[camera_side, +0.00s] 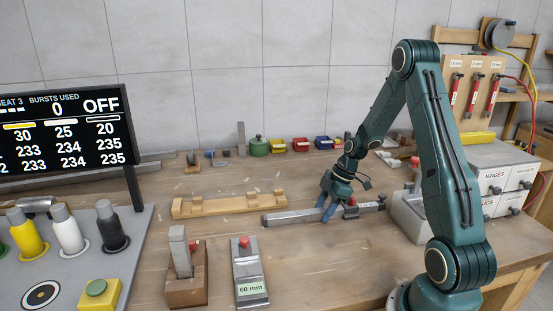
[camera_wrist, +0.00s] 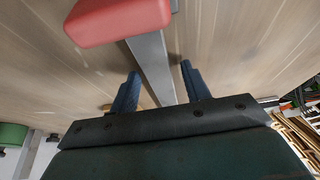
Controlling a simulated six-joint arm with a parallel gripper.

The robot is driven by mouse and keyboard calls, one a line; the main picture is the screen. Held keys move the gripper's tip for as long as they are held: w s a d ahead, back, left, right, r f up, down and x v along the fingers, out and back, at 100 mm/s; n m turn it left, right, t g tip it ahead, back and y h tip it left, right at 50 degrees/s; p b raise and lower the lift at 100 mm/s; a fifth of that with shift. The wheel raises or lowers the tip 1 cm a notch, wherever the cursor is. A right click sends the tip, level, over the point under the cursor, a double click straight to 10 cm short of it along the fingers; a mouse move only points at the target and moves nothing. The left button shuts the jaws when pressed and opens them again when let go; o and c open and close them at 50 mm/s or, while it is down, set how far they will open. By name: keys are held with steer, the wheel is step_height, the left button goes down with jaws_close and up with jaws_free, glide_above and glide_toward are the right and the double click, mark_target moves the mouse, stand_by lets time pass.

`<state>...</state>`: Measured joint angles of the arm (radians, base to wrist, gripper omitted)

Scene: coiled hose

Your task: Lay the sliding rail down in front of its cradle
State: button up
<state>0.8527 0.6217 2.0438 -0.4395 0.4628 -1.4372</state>
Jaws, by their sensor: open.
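The sliding rail (camera_side: 291,216), a long grey metal bar with a dark slider towards its right end, appears to lie on the bench, to the right of and nearer the camera than its cradle. The cradle (camera_side: 230,204) is a pale wooden block with raised, notched parts, and it is empty. My gripper (camera_side: 328,212) is open, its blue fingers straddling the rail left of the slider. In the wrist view the rail (camera_wrist: 150,62) passes between the two open fingers (camera_wrist: 160,72); I cannot tell whether they touch it. A red block (camera_wrist: 118,20), probably the slider's knob, shows close above.
A wooden block with a metal plate (camera_side: 186,285) and a 60 mm gauge block (camera_side: 249,280) stand in front. A grey panel with bottles (camera_side: 68,235) is at left, a grey box (camera_side: 408,218) at right. Bench front centre is clear.

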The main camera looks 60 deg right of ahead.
steer(key=v, duration=1.2)
steer(key=shift+r, duration=0.15)
stand_by(0.3)
steer(key=s+a+r+m+h, duration=0.1)
steer(key=a+r+m, duration=0.1)
steer(key=a+r, duration=0.45)
steer(key=s+a+r+m+h, duration=0.15)
steer(key=a+r, duration=0.25)
steer(key=a, duration=0.6)
steer(key=s+a+r+m+t, duration=0.2)
steer(key=s+a+m, duration=0.3)
steer(key=s+a, duration=0.5)
steer(key=shift+s+r+h, duration=0.2)
steer(key=shift+r+h, duration=0.15)
steer(key=shift+r, duration=0.1)
steer(key=shift+m, duration=0.25)
